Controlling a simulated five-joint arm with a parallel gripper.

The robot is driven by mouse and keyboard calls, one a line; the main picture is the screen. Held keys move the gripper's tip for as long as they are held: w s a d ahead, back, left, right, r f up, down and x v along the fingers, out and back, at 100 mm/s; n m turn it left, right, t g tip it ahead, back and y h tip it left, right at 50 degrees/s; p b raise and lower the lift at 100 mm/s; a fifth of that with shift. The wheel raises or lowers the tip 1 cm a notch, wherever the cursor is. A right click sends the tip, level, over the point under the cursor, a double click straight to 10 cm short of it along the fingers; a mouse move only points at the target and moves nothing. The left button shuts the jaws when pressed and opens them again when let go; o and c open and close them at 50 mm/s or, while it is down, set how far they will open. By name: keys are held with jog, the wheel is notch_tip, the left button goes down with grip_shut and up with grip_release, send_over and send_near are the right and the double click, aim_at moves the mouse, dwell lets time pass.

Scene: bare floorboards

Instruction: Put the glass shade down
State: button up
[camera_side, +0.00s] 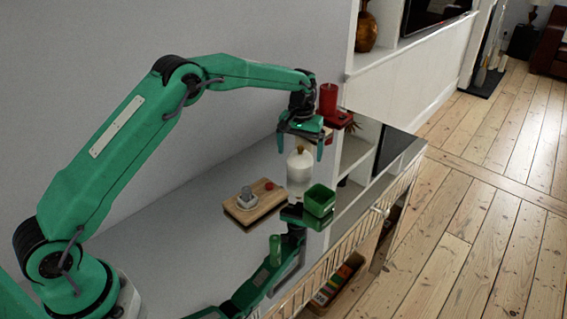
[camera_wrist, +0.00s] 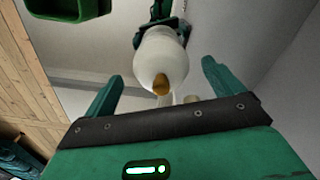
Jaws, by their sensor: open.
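The glass shade (camera_side: 299,163) is pale, rounded and whitish with a small brownish-gold tip on top. It stands upright on the glossy, mirror-like surface, and its reflection blends into its lower part. In the wrist view the shade (camera_wrist: 160,52) lies beyond the fingers, its tip pointing towards me. My gripper (camera_side: 300,148) is open, pointing down just above the shade's top. In the wrist view my gripper (camera_wrist: 160,84) has its two green fingers spread wide with nothing between them. I cannot tell exactly how large the gap to the shade is.
A green open box (camera_side: 319,201) stands close in front of the shade; it also shows in the wrist view (camera_wrist: 68,10). A red candle (camera_side: 328,99) stands behind my gripper.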

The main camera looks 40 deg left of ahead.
notch_tip(320, 180, up, 7)
jog(key=shift+r, duration=0.3)
dwell(0.6)
jog(key=shift+s+r, duration=0.1)
jog(key=shift+r, duration=0.15)
jog(key=s+r+m+t, duration=0.2)
jog(key=s+r+t, duration=0.1)
jog(key=s+r, duration=1.35)
jog(key=s+f+m+t, duration=0.1)
jog(key=s+f, duration=0.2)
jog(key=s, duration=0.8)
jog(key=s+a+f+m+t, duration=0.1)
jog(key=s+f, duration=0.2)
jog(key=s, duration=0.8)
jog(key=shift+s+f+t, duration=0.15)
jog(key=shift+f+t, duration=0.05)
jog(key=shift+t, duration=0.1)
